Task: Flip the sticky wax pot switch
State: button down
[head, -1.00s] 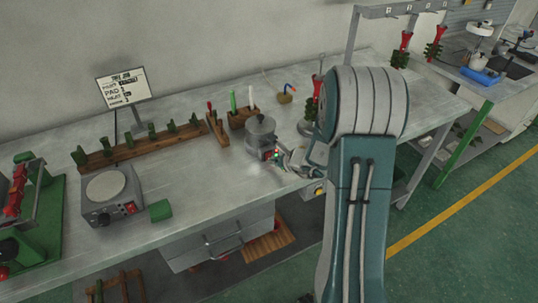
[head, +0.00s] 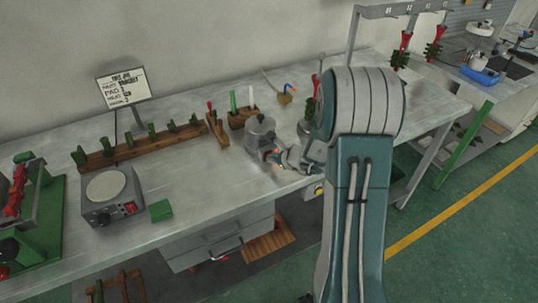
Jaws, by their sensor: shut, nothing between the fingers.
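The sticky wax pot (head: 260,132) is a small grey metal pot with a lid, standing near the front edge of the bench. Its switch is on the front low side, where a small red spot shows, but my gripper partly hides it. My gripper (head: 277,158) is shut and empty, with its tips at the pot's front right side. I cannot tell whether the tips touch the switch, or which way the switch is set.
A hot plate (head: 107,195) with a red switch and a green block (head: 160,210) stand to the left. A wooden rack (head: 140,150) with green pieces and a tool holder (head: 242,117) stand behind. A job sign (head: 123,86) is at the back. Bench space between hot plate and pot is clear.

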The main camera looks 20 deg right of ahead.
dwell(0.4)
jog(key=shift+s+f, duration=0.1)
jog(key=shift+s, duration=0.55)
jog(key=shift+s+d+f, duration=0.1)
jog(key=shift+s+f, duration=0.05)
jog(key=shift+s, duration=1.1)
jog(key=shift+s+f, duration=0.15)
jog(key=shift+s, duration=1.1)
